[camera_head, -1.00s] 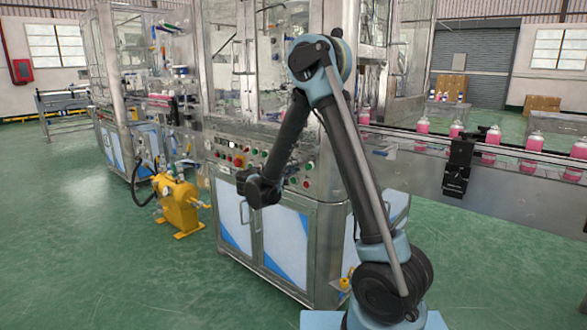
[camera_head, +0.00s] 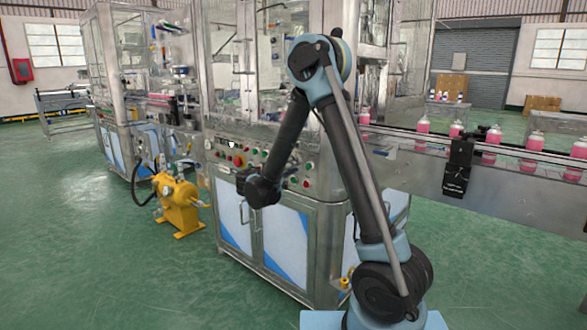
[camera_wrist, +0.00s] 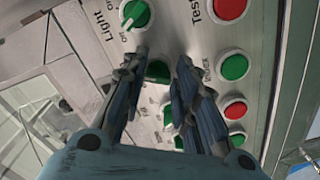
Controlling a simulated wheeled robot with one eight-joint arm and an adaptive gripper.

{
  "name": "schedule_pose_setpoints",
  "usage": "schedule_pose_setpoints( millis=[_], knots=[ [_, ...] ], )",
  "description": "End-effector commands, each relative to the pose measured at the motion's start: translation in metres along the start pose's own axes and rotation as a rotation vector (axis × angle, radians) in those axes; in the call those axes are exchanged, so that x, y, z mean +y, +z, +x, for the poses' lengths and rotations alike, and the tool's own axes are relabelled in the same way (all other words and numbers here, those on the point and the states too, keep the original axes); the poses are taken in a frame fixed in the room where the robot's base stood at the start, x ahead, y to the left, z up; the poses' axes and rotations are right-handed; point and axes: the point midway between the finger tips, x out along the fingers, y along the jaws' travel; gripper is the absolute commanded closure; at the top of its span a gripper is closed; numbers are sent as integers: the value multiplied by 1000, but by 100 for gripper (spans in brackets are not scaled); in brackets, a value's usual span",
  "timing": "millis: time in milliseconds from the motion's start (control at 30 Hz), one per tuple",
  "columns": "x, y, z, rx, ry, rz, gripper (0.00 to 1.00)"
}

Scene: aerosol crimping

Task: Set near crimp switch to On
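The control panel (camera_head: 232,147) on the machine's front carries several knobs and buttons. In the wrist view a green control (camera_wrist: 158,71) lies between the fingertips of my gripper (camera_wrist: 162,60); its label is mostly hidden, so I cannot tell whether it is the near crimp switch or how it is set. My gripper is open, with a gap between its two fingers, and points at the panel. I cannot tell whether a fingertip touches the control. In the head view my wrist is in front of the panel, and the fingertips are hard to make out.
A green light knob (camera_wrist: 135,13) with On and Off marks is just beyond the fingertips. A green button (camera_wrist: 234,67) and red buttons (camera_wrist: 235,109) are to the right. A yellow pump (camera_head: 178,203) stands left of the cabinet (camera_head: 240,220). A conveyor (camera_head: 510,155) with pink bottles runs right.

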Motion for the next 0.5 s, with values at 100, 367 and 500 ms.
schedule_pose_setpoints(
  millis=[100,367,500],
  knots=[
    [0,0,0,0,1,0,57],
    [1,0,0,1,3,-1,57],
    [1,-1,-8,3,2,-1,57]
  ],
)
